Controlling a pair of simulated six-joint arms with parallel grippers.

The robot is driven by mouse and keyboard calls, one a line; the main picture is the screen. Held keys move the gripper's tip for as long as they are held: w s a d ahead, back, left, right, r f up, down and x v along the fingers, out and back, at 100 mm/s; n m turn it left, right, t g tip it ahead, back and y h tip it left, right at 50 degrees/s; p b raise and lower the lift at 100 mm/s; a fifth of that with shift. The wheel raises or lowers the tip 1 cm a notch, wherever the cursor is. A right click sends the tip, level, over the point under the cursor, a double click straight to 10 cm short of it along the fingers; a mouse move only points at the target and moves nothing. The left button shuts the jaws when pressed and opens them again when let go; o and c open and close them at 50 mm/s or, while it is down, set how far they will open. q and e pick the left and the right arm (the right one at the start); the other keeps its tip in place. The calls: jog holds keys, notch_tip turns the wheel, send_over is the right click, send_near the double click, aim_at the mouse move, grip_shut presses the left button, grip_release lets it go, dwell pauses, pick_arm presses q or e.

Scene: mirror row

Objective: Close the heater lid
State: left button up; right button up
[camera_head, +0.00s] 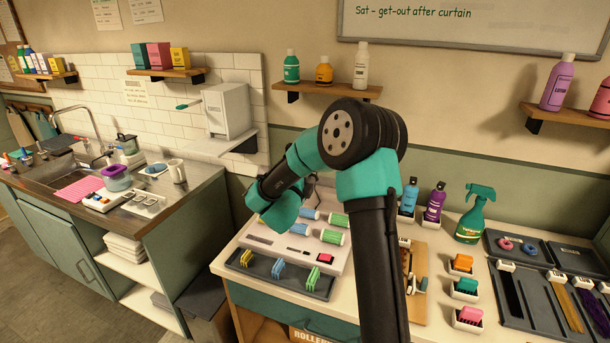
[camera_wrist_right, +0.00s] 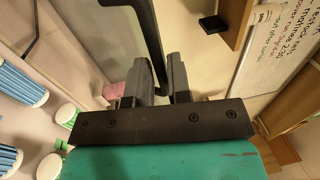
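The heater (camera_head: 283,241) is a white case on the counter in the head view, with blue and green rollers standing out of it. My right arm hides part of it. The lid shows in the right wrist view as a clear pane with a dark rim bar (camera_wrist_right: 143,30), raised off the rollers. The bar's lower end runs between the two fingers of my right gripper (camera_wrist_right: 161,80). I cannot tell whether the fingers press on it. In the head view this gripper is hidden behind its own arm. My left gripper is in neither view.
A dark tray (camera_head: 315,284) with clips lies along the heater's front. Bottles (camera_head: 434,203) and a green spray bottle (camera_head: 474,215) stand to the right, with small clip holders (camera_head: 468,318) nearer. A wall shelf (camera_head: 325,90) with bottles hangs above. A sink counter is at the left.

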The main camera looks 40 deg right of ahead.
jog(key=v, duration=1.6)
jog(key=shift+a, duration=0.25)
jog(key=shift+s+f, duration=0.1)
jog(key=shift+s, duration=0.05)
jog(key=shift+c, duration=0.2)
